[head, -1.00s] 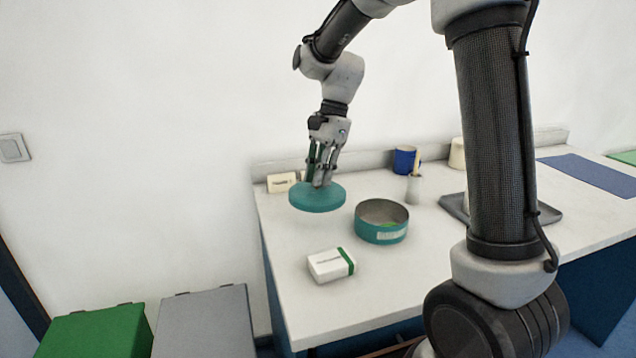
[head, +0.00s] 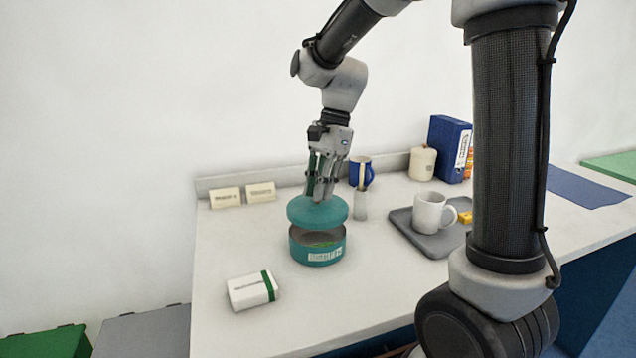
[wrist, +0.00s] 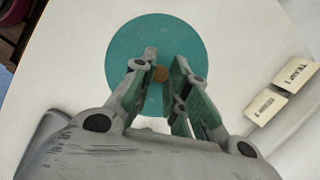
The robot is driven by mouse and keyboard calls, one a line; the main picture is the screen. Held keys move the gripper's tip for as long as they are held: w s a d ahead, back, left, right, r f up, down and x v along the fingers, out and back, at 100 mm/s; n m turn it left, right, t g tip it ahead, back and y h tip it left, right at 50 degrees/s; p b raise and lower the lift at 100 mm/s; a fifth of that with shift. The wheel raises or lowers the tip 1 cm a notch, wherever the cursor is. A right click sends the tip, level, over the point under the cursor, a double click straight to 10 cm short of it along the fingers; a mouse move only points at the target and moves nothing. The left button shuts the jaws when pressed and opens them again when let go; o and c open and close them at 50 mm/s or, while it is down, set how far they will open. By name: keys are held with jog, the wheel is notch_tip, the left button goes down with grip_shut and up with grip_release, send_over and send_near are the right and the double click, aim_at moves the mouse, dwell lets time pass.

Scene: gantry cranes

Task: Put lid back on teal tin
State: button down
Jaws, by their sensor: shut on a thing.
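The teal lid (head: 318,211) is a round disc held just above the teal tin (head: 319,250), with a visible gap between them. My gripper (head: 318,196) points down and is shut on the lid's knob. In the wrist view the lid (wrist: 140,55) shows as a teal disc with a small brown knob (wrist: 160,74) between the fingertips. It hides the tin there.
A white box with a green band (head: 252,291) lies in front. Two cream cards (head: 261,192) stand behind. A blue mug (head: 361,171) and a small holder (head: 361,204) are close on the right. A grey tray (head: 436,240) bears a white mug (head: 429,212).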

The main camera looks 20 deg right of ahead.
aim_at(319, 209)
jog(key=shift+f, duration=2.8)
jog(key=shift+f, duration=0.15)
jog(key=c, duration=0.9)
grip_release()
jog(key=shift+o, duration=0.2)
jog(key=shift+r, duration=3.55)
